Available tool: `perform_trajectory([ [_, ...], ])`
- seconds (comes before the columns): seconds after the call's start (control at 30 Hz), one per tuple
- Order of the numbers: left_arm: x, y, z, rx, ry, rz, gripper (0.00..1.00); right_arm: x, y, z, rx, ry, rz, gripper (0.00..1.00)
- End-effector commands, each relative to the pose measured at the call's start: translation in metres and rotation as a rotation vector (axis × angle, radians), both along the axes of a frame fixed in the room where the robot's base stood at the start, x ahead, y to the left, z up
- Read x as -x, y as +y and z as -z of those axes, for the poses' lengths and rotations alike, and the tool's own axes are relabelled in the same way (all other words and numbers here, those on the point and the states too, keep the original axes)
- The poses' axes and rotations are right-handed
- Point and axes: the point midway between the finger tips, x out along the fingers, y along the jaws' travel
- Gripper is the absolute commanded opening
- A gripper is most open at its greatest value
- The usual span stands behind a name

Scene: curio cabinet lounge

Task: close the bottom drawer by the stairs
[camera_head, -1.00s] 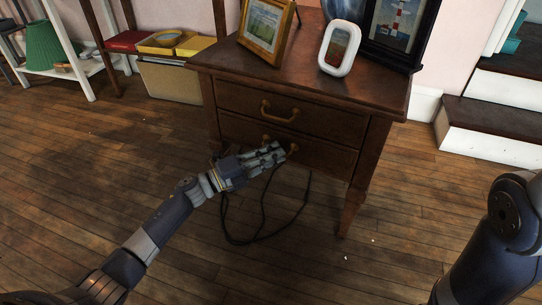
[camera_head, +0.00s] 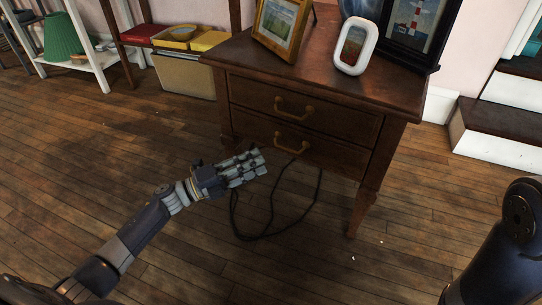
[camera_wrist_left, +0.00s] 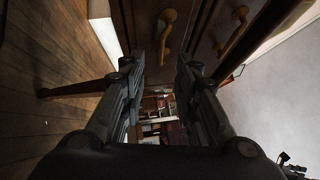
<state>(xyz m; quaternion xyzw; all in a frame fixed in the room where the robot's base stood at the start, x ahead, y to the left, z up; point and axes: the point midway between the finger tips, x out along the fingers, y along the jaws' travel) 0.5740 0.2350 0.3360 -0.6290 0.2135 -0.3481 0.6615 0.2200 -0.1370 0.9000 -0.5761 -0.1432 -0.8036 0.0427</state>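The small dark wooden cabinet (camera_head: 390,100) has a top drawer (camera_head: 340,119) and a bottom drawer (camera_head: 340,157), each with a brass handle. Both drawer fronts look flush with the cabinet in the head view. My left gripper (camera_head: 262,160) is in front of the bottom drawer, lower left of its handle (camera_head: 292,142), and looks clear of it. In the left wrist view its two fingers (camera_wrist_left: 160,72) are apart with nothing held between them. Drawer handles (camera_wrist_left: 166,32) show beyond the fingertips there. My right gripper is out of the head view; only part of that arm shows.
A picture frame (camera_head: 283,28), a white-framed picture (camera_head: 368,47) and a dark lantern-like frame (camera_head: 414,30) stand on the cabinet. A black cable (camera_head: 271,205) lies on the floor beneath. Stairs (camera_head: 497,137) are at right, a white shelf (camera_head: 88,66) at left.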

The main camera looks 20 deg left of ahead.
Motion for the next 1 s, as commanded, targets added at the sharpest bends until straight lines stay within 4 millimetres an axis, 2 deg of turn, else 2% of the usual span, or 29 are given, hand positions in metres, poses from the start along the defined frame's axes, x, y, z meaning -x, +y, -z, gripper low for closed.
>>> perform_trajectory([
  [0.1, 0.011, 0.012, 0.004, -0.002, 0.002, 0.000, 0.29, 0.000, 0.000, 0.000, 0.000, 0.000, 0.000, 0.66],
  [0.23, 0.016, 0.018, 0.004, 0.001, 0.001, 0.000, 0.29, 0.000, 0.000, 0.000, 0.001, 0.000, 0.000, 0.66],
  [0.77, 0.017, 0.018, 0.003, 0.003, 0.000, 0.002, 0.29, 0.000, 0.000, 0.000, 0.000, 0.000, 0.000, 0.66],
  [0.87, 0.023, 0.005, -0.010, 0.040, -0.001, 0.022, 0.29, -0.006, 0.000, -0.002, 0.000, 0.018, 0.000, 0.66],
  [0.97, 0.038, -0.025, -0.044, 0.146, -0.001, 0.073, 0.29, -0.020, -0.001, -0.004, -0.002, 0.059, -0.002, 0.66],
  [1.0, 0.048, -0.040, -0.064, 0.208, 0.001, 0.103, 0.29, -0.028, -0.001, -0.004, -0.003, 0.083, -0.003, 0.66],
])
